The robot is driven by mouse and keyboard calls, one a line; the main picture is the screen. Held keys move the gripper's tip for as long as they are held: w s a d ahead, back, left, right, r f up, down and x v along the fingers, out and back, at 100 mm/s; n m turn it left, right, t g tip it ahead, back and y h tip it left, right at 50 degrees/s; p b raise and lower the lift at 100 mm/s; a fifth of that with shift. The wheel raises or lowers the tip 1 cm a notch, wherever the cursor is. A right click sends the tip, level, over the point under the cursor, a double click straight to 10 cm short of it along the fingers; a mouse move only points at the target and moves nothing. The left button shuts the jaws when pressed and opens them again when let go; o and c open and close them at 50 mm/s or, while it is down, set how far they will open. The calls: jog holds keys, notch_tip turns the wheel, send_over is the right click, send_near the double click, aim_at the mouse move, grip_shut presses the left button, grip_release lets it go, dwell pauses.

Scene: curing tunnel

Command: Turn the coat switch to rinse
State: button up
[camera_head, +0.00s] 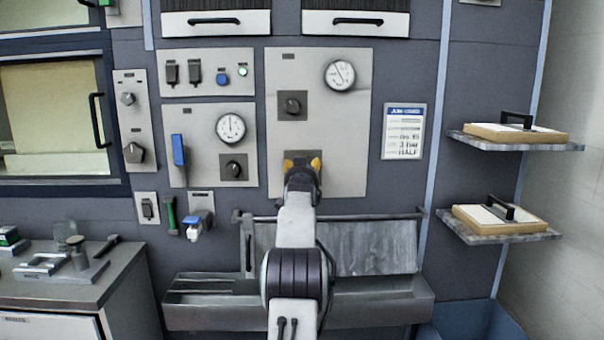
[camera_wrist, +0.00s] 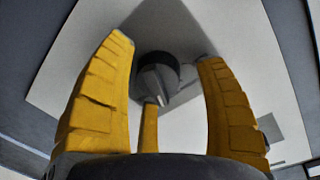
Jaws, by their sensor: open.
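My gripper (camera_head: 302,165) is in front of the lower part of the tall central light panel (camera_head: 343,125). In the wrist view my gripper (camera_wrist: 165,75) has its yellow fingers spread open and empty. A round dark knob with a grey ridge (camera_wrist: 157,80) shows between and beyond the fingertips. It appears apart from them, and its ridge is slanted. In the head view my gripper covers most of a dark square plate (camera_head: 319,163), so any knob there is hidden. Another black knob (camera_head: 293,104) sits higher on the same panel. The labels are too small to read.
A gauge (camera_head: 339,75) is at the panel's upper right. A smaller panel to the left holds a gauge (camera_head: 230,128), a knob (camera_head: 233,169) and a blue handle (camera_head: 178,150). A metal trough (camera_head: 390,302) runs below. Shelves (camera_head: 500,234) jut out at right.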

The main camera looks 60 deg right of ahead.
jog(key=shift+s+a, duration=0.1)
jog(key=v, duration=1.1)
jog(key=shift+a, duration=0.35)
jog(key=shift+s+r, duration=0.1)
jog(key=shift+r, duration=0.05)
jog(key=shift+w+d+f+n+p, duration=0.1)
jog(key=shift+w+d+n+p, duration=1)
jog(key=shift+d+p, duration=0.7)
jog(key=shift+w+d+f+n+p, duration=0.1)
jog(key=shift+w+d+n+p, duration=0.65)
jog(key=shift+d+n+p, duration=0.85)
jog(key=shift+w+d+f+n+p, duration=0.1)
jog(key=shift+w+d+n+p, duration=0.9)
jog(key=shift+d+p, duration=0.95)
jog(key=shift+a, duration=0.1)
